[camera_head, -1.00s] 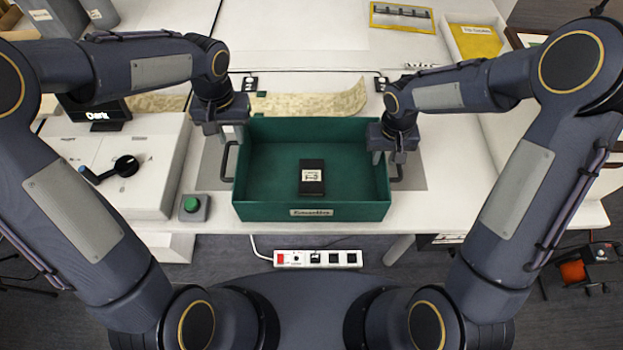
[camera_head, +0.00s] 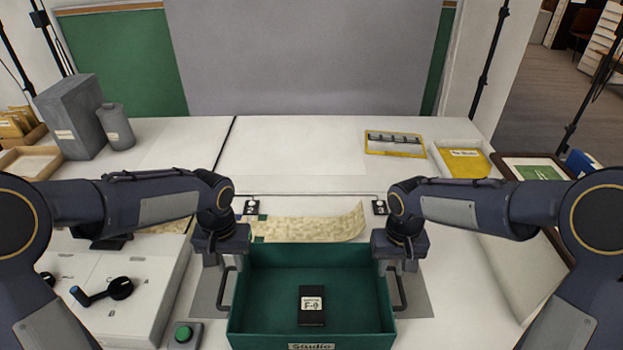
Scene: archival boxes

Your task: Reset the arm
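My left gripper (camera_head: 223,264) points down at the left handle (camera_head: 228,292) of a green open-topped box (camera_head: 312,339). Its fingers look spread above and around the handle; contact cannot be made out. My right gripper (camera_head: 398,266) points down at the right handle (camera_head: 401,292) in the same way, fingers looking spread. Both arms come in from the sides, elbows bent. The box stands on the table with a small dark labelled case (camera_head: 312,305) on its floor. The box's front label reads "Studio".
A control panel with a black-and-blue lever (camera_head: 105,290) and a green button (camera_head: 183,333) are left of the box. A patterned strip (camera_head: 310,225) lies behind it. The table's back middle is clear.

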